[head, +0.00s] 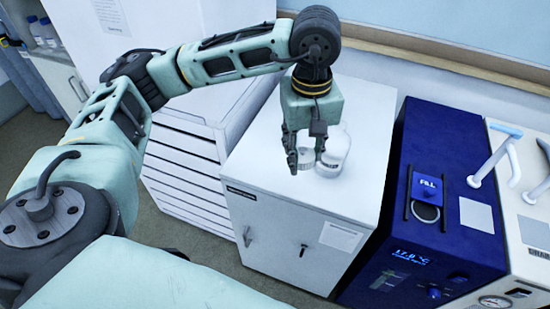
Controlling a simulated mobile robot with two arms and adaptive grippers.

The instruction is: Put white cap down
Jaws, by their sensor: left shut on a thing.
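My left gripper (306,156) points down over the white top of a cabinet (358,115), with its dark fingers close to the surface. It is shut on the white cap (335,155), a round white piece at the right of the fingers. The fingers hide the cap's left part. White on white, I cannot tell whether the cap touches the cabinet top. My right gripper is not in view.
A dark blue unit (452,150) with a "FILL" panel stands close at the right, beside a white device (530,205) with handles. A white stack of drawers (185,165) stands at the left.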

